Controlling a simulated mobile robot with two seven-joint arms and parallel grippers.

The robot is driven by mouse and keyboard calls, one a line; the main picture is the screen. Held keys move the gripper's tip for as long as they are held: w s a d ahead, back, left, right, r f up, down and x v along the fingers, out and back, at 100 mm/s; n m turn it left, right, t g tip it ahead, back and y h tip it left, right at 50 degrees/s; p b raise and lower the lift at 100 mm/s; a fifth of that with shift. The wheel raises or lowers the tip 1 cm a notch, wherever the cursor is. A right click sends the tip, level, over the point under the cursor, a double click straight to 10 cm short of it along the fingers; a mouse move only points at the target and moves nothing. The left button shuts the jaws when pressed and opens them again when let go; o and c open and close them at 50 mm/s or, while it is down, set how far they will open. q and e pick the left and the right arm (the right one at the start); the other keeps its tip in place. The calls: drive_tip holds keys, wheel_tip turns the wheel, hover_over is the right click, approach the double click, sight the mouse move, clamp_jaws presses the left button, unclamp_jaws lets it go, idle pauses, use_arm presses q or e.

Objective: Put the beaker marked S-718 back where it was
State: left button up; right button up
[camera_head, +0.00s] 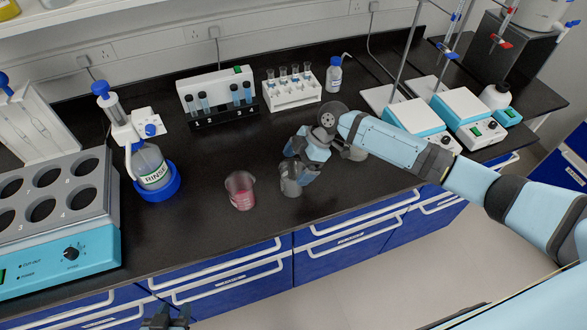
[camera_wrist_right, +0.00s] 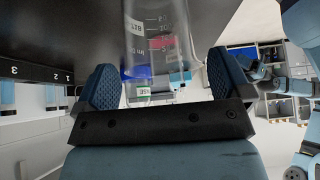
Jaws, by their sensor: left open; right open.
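A clear glass beaker (camera_head: 290,180) stands on the dark bench at my right gripper (camera_head: 308,158). In the right wrist view the clear beaker (camera_wrist_right: 158,40) shows between the open fingers of the right gripper (camera_wrist_right: 162,88), with a gap on each side. Its small label is not readable. A beaker with pink liquid (camera_head: 241,190) stands just to the left. Another glass vessel (camera_head: 355,152) is partly hidden behind my right arm. I cannot read S-718 on any of them. My left gripper (camera_head: 165,318) is open and empty at the bottom edge, partly cut off.
A rinse bottle (camera_head: 152,165) in a blue holder and a heating block with wells (camera_head: 60,240) stand left. A cuvette rack (camera_head: 217,100), white tube rack (camera_head: 291,92) and small bottle (camera_head: 334,75) are behind. Hotplates (camera_head: 469,107) stand right.

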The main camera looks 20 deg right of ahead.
drive_tip(key=b+v, duration=0.1)
drive_tip(key=v, duration=0.8)
drive_tip(key=shift+d+r, duration=0.25)
drive_tip(key=shift+r, duration=0.1)
drive_tip(key=s+a+f+m+t+h, duration=0.1)
drive_tip(key=s+a+f+m, duration=0.25)
drive_tip(key=s, duration=0.45)
drive_tip(key=s+a+f+m+t, duration=0.1)
drive_tip(key=s+a+f+m, duration=0.2)
drive_tip(key=s, duration=0.4)
drive_tip(key=s+d+r+m+t+h, duration=0.1)
drive_tip(key=s+d+m+h, duration=0.3)
drive_tip(key=s, duration=0.4)
drive_tip(key=s+d+m+t+h, duration=0.1)
drive_tip(key=s+d+m, duration=0.45)
drive_tip(key=s, duration=0.25)
drive_tip(key=w+a+f+t+y+p, duration=0.2)
drive_tip(key=w+a+f+t, duration=0.4)
drive_tip(key=f, duration=0.4)
drive_tip(key=shift+a+n+t+p, duration=0.3)
drive_tip(key=shift+t+p, duration=0.15)
drive_tip(key=shift+t, duration=0.05)
